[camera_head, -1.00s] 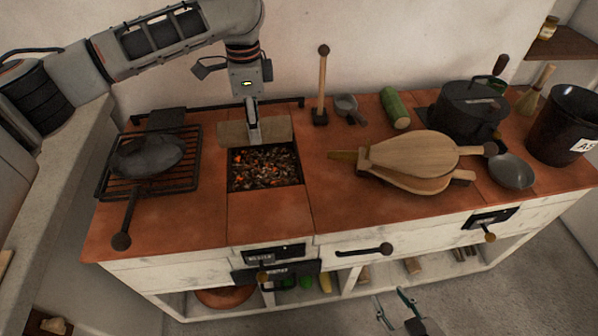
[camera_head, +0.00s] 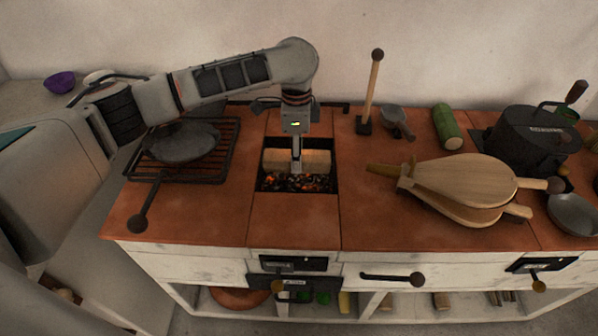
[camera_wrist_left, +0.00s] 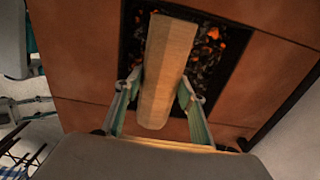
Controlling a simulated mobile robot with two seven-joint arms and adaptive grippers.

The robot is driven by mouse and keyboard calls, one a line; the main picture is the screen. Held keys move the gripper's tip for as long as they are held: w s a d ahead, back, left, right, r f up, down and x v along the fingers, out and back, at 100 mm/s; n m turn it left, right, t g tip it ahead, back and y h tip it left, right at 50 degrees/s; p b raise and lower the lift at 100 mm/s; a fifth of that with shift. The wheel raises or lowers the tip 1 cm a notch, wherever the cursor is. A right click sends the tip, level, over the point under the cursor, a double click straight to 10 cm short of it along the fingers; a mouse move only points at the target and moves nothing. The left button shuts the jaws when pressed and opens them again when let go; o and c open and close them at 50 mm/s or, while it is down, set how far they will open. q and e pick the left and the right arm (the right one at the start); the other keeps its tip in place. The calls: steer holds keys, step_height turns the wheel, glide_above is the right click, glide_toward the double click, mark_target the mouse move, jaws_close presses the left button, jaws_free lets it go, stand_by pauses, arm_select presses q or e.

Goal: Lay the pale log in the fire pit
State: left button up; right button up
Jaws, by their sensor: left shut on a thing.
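The pale log (camera_head: 312,160) is a squared, light block lying level across the back half of the fire pit (camera_head: 330,187). Glowing embers show in front of it. My left gripper (camera_head: 297,169) points down at the log's middle and is shut on it. In the left wrist view, the gripper's fingers stand on either side of the log (camera_wrist_left: 170,55), with embers (camera_wrist_left: 208,50) visible beyond it. The log is within or just over the pit's opening; I cannot tell whether it touches the embers. My right gripper is not in view.
Left of the pit, a dark pan (camera_head: 183,140) sits on a black grill rack (camera_head: 222,160). To the right lie wooden bellows (camera_head: 460,180), with a green cylinder (camera_head: 447,128) and a black pot (camera_head: 530,140) behind. An upright wooden-handled tool (camera_head: 372,90) stands behind right.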

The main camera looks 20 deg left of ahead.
arm_select(q)
steer(key=shift+f, duration=0.4)
step_height(320, 180, down, 4)
steer(key=shift+s+f+b, duration=0.1)
steer(key=shift+b, duration=0.8)
steer(key=shift+f+b, duration=0.3)
steer(key=shift+f, duration=0.45)
steer(key=shift+r, duration=0.15)
steer(key=shift+c, duration=0.7)
steer(key=shift+r, duration=0.1)
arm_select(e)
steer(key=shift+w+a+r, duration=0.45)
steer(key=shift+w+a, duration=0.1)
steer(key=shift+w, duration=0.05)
arm_select(q)
steer(key=o, duration=1.4)
steer(key=shift+o, duration=0.4)
steer(key=shift+f, duration=0.2)
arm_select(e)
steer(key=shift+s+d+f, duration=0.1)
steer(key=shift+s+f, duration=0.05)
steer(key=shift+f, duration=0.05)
